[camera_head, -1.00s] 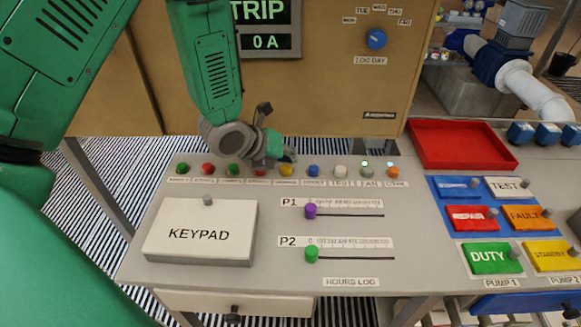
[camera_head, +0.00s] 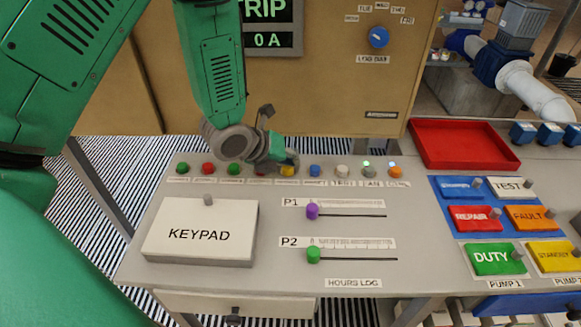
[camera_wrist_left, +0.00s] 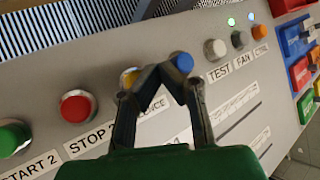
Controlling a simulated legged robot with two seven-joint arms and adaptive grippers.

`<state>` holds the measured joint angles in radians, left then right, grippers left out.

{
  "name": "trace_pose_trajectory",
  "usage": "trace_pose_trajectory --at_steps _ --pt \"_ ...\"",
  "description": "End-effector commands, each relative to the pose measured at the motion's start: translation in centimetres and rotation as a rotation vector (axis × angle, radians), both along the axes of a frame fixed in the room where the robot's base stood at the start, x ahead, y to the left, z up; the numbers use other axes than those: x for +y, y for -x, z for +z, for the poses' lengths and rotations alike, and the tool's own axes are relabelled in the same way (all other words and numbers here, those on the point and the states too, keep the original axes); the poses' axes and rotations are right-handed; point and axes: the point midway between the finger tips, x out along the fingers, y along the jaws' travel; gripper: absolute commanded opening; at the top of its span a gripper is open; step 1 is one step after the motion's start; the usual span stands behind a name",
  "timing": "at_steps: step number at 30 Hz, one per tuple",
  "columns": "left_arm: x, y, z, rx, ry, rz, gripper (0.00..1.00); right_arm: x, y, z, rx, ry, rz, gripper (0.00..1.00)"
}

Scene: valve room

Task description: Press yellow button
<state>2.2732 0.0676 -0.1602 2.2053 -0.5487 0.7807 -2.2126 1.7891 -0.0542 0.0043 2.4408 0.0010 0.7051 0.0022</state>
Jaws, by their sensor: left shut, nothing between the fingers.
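The yellow button (camera_head: 287,171) sits in the row of buttons along the back of the grey console. In the head view my left gripper (camera_head: 291,161) is over it and partly hides it. In the left wrist view the yellow button (camera_wrist_left: 128,77) shows behind the left finger, partly covered. My left gripper (camera_wrist_left: 162,72) is shut and empty there, its fingertips between the yellow and blue buttons. I cannot tell whether the fingers touch the yellow button. My right gripper is not in view.
A blue button (camera_head: 315,171) is just right of the gripper, and a red button (camera_wrist_left: 77,106) is left of the yellow one. The keypad box (camera_head: 200,228) and two sliders are nearer the front. A red tray (camera_head: 462,145) lies at the right.

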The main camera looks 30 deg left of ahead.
Motion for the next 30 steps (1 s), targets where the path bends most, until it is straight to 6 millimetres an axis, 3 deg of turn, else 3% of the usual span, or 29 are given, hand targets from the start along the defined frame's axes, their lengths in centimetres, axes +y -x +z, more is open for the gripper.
trace_pose_trajectory --at_steps 30 --pt "0.0 0.0 -1.1 0.001 -0.001 0.001 0.00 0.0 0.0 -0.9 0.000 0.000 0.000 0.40"
